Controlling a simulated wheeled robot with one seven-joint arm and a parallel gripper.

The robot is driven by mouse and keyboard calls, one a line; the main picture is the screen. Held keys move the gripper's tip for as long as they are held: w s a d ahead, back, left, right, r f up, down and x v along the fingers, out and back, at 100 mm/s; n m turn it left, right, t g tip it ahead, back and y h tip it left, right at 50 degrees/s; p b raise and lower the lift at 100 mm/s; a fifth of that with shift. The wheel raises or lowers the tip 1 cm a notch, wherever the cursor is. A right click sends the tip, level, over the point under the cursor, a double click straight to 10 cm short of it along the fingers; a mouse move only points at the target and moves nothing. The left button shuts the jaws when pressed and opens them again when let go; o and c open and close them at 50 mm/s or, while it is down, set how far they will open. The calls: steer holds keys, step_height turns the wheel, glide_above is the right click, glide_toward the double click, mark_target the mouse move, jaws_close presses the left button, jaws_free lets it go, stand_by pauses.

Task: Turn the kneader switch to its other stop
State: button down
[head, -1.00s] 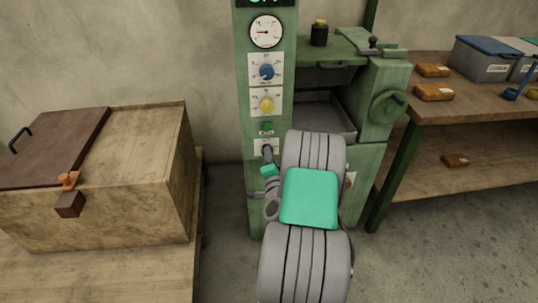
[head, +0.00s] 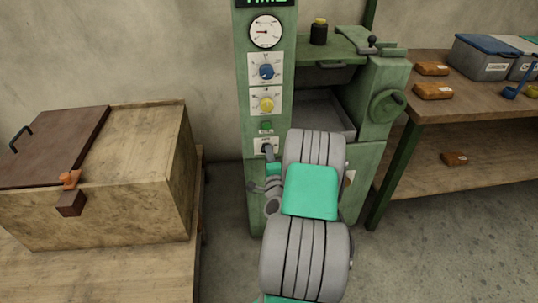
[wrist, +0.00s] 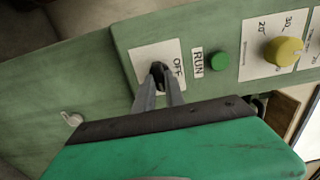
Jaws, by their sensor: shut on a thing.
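The kneader switch is a small dark knob (wrist: 158,70) on a white plate (wrist: 150,62) marked OFF, on the green machine's front. In the wrist view my gripper (wrist: 160,82) has both fingers closed around the knob, which partly hides it. In the head view my gripper (head: 268,153) is at the lowest plate (head: 262,143) of the control column. There the knob itself is hidden by the gripper. The knob's exact angle is hard to read.
Above the switch are a green RUN button (wrist: 220,61), a yellow dial (head: 266,104), a blue dial (head: 267,72) and a gauge (head: 266,31). A wooden box (head: 145,165) stands left, a workbench (head: 470,105) right.

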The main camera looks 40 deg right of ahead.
steer(key=c, duration=1.4)
jaws_free()
steer(key=b+v, duration=0.3)
steer(key=v, duration=0.4)
steer(key=shift+s+a, duration=0.25)
steer(key=shift+s, duration=0.1)
